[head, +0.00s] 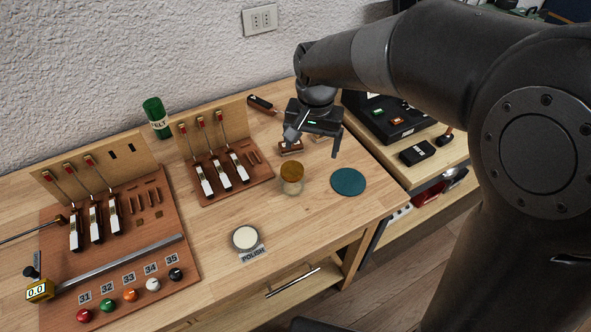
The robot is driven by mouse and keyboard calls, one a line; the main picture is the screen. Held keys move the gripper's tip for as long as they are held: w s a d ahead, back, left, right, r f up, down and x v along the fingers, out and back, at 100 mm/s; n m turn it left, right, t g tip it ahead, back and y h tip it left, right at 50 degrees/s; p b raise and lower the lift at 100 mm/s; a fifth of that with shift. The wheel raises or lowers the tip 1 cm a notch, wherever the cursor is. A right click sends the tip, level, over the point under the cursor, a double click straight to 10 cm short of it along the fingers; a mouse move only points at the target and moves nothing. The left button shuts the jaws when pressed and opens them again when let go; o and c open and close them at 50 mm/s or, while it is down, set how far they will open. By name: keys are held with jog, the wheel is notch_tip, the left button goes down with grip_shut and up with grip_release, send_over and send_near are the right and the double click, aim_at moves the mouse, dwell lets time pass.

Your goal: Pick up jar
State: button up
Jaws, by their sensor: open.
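A small clear jar (291,186) with a brown-gold top stands on the workbench (330,218) in the head view. My gripper (313,143) is open, pointing down, behind and slightly right of the jar, apart from it. A low round container with a cream top (245,238) sits nearer the front, beside a label reading "POLISH". A gap shows between the fingers and nothing is visibly held.
A teal round pad (348,181) lies right of the jar. Small brown blocks (290,147) lie beneath the gripper. Two piano action boards (226,178) stand left, with a green felt roll (157,117) behind. Bare wood lies between the jar and the polish.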

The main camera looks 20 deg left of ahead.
aim_at(292, 179)
jog(key=shift+g, duration=0.3)
jog(key=a+f, duration=0.1)
jog(key=a, duration=0.1)
jog(key=a+f, duration=0.2)
jog(key=shift+a+f, duration=0.1)
jog(key=shift+a, duration=0.2)
jog(key=shift+a+f, duration=0.1)
jog(key=shift+f, duration=0.25)
jog(key=f, duration=1)
jog(key=shift+s+f, duration=0.1)
jog(key=shift+s, duration=0.15)
jog(key=c, duration=1.1)
jog(key=shift+c, duration=0.2)
